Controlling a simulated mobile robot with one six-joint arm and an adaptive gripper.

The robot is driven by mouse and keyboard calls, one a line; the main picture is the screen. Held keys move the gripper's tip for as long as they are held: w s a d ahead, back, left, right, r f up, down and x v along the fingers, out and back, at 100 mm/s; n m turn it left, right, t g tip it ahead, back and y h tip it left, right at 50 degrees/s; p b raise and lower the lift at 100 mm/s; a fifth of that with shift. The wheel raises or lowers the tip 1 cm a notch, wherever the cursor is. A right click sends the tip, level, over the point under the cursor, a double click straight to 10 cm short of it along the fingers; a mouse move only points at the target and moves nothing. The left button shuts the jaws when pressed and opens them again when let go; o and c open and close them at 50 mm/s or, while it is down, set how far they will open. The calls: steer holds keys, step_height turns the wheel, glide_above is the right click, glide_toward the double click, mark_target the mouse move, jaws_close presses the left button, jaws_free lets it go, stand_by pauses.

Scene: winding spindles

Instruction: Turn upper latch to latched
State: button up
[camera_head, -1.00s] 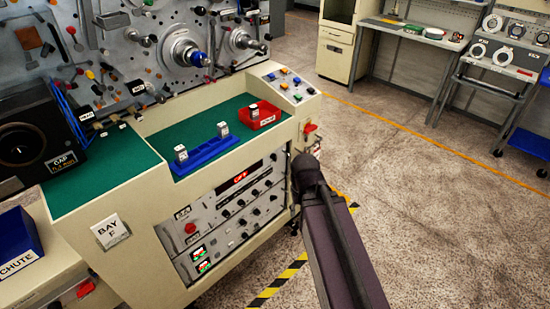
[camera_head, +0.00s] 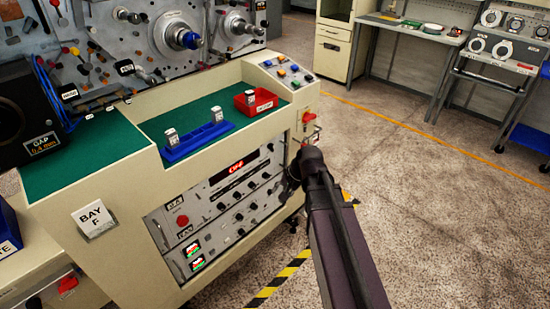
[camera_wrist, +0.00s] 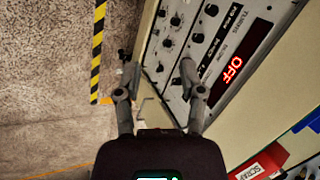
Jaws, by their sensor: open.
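My gripper (camera_wrist: 158,72) is open in the wrist view, with its two fingers apart and nothing between them. It is beside the front panel (camera_wrist: 195,40) of the cream cabinet, with the right finger in front of the panel's knobs. In the head view my own arm hides the gripper. Small red fittings (camera_head: 309,117) show on the right end of the cabinet, just above my arm. I cannot tell whether one of them is the upper latch, or how a latch is set.
The cabinet top (camera_head: 88,160) holds a blue tray (camera_head: 199,145) and a red tray (camera_head: 257,107). The panel display (camera_head: 236,167) reads OFF. Yellow-black floor tape (camera_head: 275,283) runs beside the cabinet. The floor on the right is free, up to benches (camera_head: 420,38) at the back.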

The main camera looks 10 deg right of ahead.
steer(key=w+f+m+t+y+b, duration=0.2)
steer(key=w+f+m+y+b, duration=0.1)
steer(key=w+f+m+b, duration=0.3)
steer(key=m+t+y+b, duration=0.3)
steer(key=m+t+b, duration=0.7)
steer(key=m+b, duration=0.8)
glide_toward(271, 147)
steer(key=shift+n, duration=0.6)
steer(key=shift+w+d+f+b+v, duration=0.1)
steer(key=shift+b+v, duration=0.1)
steer(key=shift+v, duration=0.65)
steer(key=shift+w+d+f+b+v, duration=0.1)
steer(key=shift+b+v, duration=0.05)
steer(key=shift+v, duration=0.7)
steer(key=shift+w+d+f+b+v, duration=0.1)
steer(key=shift+d+b+v, duration=0.1)
steer(key=shift+v, duration=0.65)
steer(key=shift+a, duration=0.1)
steer(key=x, duration=1.3)
steer(key=shift+w+a, duration=0.25)
steer(key=shift+r, duration=0.15)
jaws_close()
